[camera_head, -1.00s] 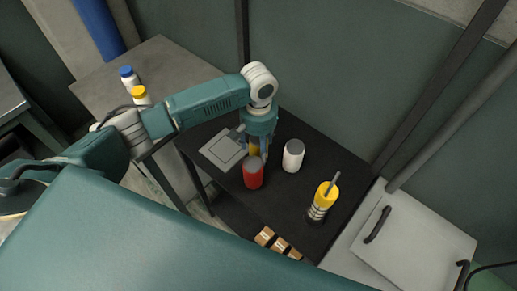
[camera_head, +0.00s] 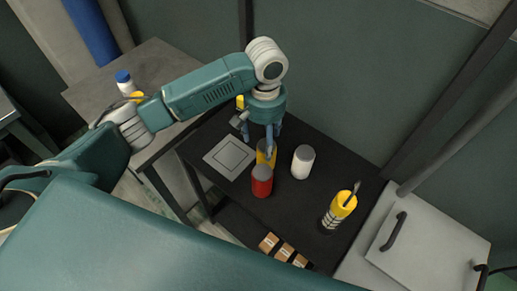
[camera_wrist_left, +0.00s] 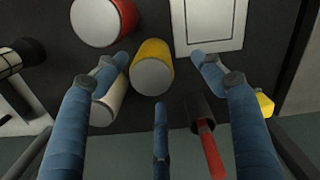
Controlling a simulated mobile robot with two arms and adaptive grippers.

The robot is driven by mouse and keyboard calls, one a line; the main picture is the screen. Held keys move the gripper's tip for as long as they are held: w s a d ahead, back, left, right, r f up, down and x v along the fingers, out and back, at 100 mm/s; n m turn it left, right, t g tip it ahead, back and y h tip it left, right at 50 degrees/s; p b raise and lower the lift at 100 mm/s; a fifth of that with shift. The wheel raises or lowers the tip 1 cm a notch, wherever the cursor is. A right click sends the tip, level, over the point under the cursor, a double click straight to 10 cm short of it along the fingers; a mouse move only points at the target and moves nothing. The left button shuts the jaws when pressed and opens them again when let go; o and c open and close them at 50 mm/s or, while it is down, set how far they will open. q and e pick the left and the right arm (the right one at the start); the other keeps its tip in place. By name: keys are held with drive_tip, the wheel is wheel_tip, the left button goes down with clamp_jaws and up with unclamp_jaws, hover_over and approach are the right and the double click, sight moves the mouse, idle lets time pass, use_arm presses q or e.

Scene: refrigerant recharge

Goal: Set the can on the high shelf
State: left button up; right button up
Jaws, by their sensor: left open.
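A yellow can (camera_head: 262,158) stands on the black shelf top (camera_head: 300,205), between a red can (camera_head: 262,182) and a white can (camera_head: 303,163). My left gripper (camera_head: 268,142) is open above the yellow can and partly hides it. In the left wrist view, the yellow can (camera_wrist_left: 152,68) lies between the spread blue fingers (camera_wrist_left: 160,72), with gaps on both sides. The red can (camera_wrist_left: 103,20) and white can (camera_wrist_left: 110,102) also show there. My right gripper is not in view.
A grey square plate (camera_head: 229,158) lies left of the cans. A yellow canister (camera_head: 341,207) with a tool in it stands to the right. Brown boxes (camera_head: 283,250) sit on a lower level. A grey table (camera_head: 150,65) holds bottles. A dark holder with a red handle (camera_wrist_left: 208,145) shows below.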

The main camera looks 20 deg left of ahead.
use_arm(q)
drive_tip(key=shift+s+d+f, duration=0.1)
drive_tip(key=shift+d+f, duration=0.1)
drive_tip(key=shift+f, duration=0.45)
drive_tip(key=shift+s+d+f, duration=0.1)
drive_tip(key=shift+d+f, duration=0.05)
drive_tip(key=shift+f, duration=0.45)
drive_tip(key=shift+s+d+f+p, duration=0.1)
drive_tip(key=shift+d+f+p, duration=0.15)
drive_tip(key=shift+f, duration=0.2)
drive_tip(key=shift+d+f+p, duration=0.15)
drive_tip(key=shift+f+p, duration=0.1)
drive_tip(key=shift+f, duration=0.2)
drive_tip(key=f, duration=0.1)
drive_tip(key=f+p, duration=0.1)
drive_tip(key=shift+a+f, duration=0.3)
drive_tip(key=shift+f, duration=0.85)
drive_tip(key=shift+d, duration=0.1)
drive_tip(key=c, duration=1.4)
drive_tip(key=shift+c, duration=1.2)
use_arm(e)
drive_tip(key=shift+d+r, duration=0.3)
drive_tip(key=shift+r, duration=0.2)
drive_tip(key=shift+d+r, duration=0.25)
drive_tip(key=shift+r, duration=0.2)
use_arm(q)
drive_tip(key=shift+r, duration=0.1)
